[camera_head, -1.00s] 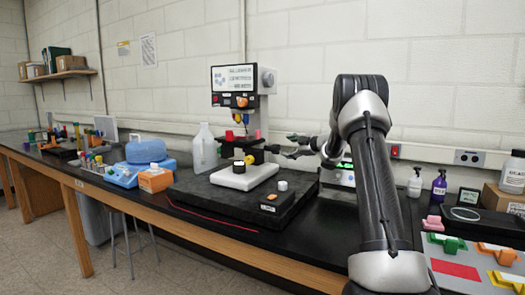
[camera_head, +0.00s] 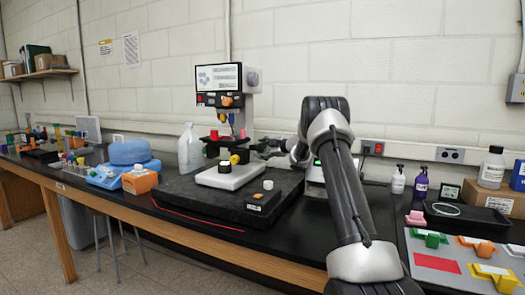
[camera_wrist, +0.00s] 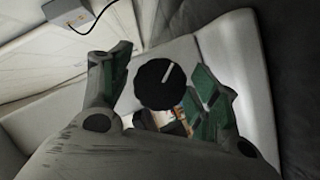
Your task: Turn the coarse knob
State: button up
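A round black knob (camera_wrist: 153,86) with a white pointer line shows in the middle of the wrist view, on a pale grey housing (camera_wrist: 190,47). It looks like the coarse knob, but I see no label. My gripper (camera_wrist: 162,78) is open, with one green-padded finger left of the knob and one right of it. I cannot tell whether either finger touches it. In the head view my gripper (camera_head: 268,149) is at the right side of the instrument column (camera_head: 239,122), and the knob cannot be made out there.
The instrument's screen and button panel (camera_head: 219,85) are above. A white stage (camera_head: 227,176) sits on a black slab (camera_head: 180,190) below. Wall sockets (camera_head: 372,147) are on the right. A tray (camera_head: 465,217) lies at right.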

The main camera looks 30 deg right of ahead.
jog(key=c, duration=0.7)
jog(key=shift+m+g+y, duration=0.3)
jog(key=shift+m+g, duration=0.1)
jog(key=shift+m, duration=0.5)
jog(key=o, duration=1)
jog(key=v, duration=1.2)
